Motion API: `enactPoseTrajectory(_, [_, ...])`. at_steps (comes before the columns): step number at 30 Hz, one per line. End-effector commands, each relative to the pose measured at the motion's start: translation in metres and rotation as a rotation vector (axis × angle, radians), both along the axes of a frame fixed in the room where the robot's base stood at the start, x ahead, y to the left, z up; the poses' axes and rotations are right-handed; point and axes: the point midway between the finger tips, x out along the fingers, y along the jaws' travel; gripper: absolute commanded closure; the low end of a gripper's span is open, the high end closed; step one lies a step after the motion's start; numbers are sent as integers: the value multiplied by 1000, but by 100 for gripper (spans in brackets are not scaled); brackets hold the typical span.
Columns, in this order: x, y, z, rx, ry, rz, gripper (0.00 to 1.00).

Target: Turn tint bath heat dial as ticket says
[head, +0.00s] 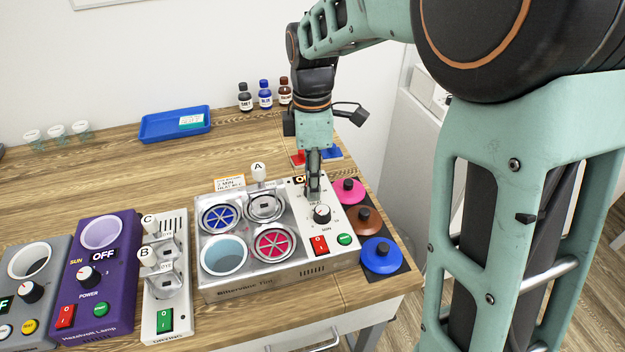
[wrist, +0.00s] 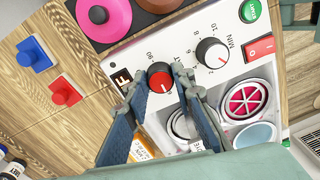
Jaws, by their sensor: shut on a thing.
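The tint bath (head: 285,283) is a pale metal unit with several round wells and a control panel on its right. Its heat dial (wrist: 160,79) has a red cap; numbers show beside it, "90" among them, partly covered. My gripper (wrist: 156,88) is shut on this dial, one finger on each side. In the head view my gripper (head: 313,190) points down at the panel and hides the dial. The MIN dial (wrist: 211,53), with a white cap, is apart from the fingers. The orange-and-white ticket (head: 230,182) stands behind the bath; its writing is too small to read surely.
A red switch (head: 319,245) and green button (head: 345,240) sit below the MIN dial. A purple lamp unit (head: 98,280) and white drying unit (head: 167,285) stand left.

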Motion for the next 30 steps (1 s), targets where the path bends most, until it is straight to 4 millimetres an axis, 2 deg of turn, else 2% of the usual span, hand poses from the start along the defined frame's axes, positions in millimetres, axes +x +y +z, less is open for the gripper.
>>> enactPoseTrajectory(2, [0, 0, 0, 0, 1, 0, 100])
enactPoseTrajectory(14, [0, 0, 1, 0, 1, -73, 100])
enactPoseTrajectory(30, [0, -1, 2, 0, 0, -528, 100])
